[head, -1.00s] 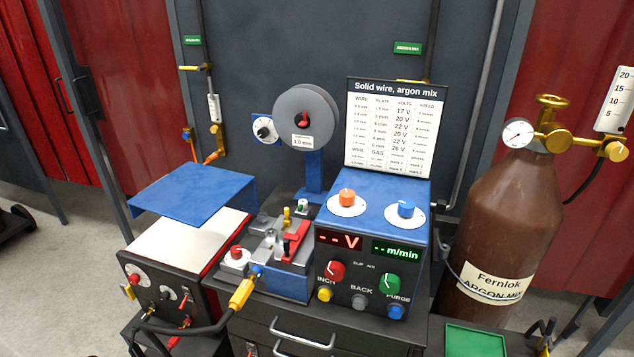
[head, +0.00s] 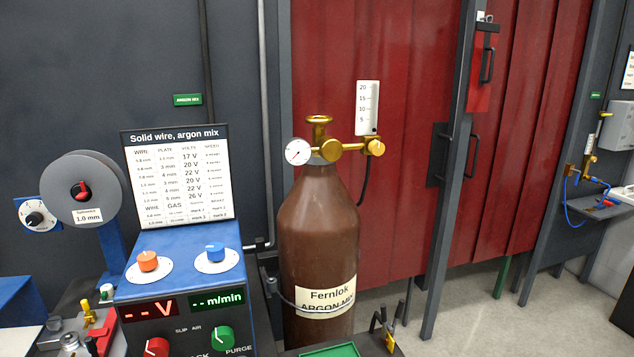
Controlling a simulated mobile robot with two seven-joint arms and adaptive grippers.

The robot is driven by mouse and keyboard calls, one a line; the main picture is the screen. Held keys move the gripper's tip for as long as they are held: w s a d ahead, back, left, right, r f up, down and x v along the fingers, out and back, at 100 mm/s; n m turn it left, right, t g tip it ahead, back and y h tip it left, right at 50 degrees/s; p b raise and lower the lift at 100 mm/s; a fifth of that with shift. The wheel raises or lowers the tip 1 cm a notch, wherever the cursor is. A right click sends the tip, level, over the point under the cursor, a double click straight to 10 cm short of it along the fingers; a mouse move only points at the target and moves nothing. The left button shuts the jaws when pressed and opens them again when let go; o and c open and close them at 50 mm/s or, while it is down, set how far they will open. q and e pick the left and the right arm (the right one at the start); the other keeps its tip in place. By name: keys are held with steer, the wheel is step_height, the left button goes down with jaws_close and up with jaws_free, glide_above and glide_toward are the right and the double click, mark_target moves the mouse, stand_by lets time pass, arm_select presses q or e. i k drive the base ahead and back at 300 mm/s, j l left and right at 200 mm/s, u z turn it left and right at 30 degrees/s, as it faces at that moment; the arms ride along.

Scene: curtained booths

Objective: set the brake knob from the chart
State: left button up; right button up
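The brake knob may be the black knob (head: 35,218) on a white dial, beside the grey wire spool (head: 84,190) at the left; no brake label is legible. The spool carries a "1.0 mm" label. The chart (head: 177,180), headed "Solid wire, argon mix", stands upright behind the blue-topped welder (head: 182,290). It has wire, plate, volts and speed columns; the lower rows with wire and gas are too small to read fully. An orange knob (head: 148,261) and a blue knob (head: 215,252) sit on the welder's top. Neither of my grippers is in view.
A brown gas cylinder (head: 318,240) labelled Fernlok, argon mix, stands right of the welder with a brass regulator and gauge (head: 298,151). A green tray (head: 330,350) is at the bottom edge. Red curtains (head: 410,130) and grey posts stand behind. Open floor (head: 540,320) lies at the right.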

mark_target(34, 219)
steer(key=u, duration=1.45)
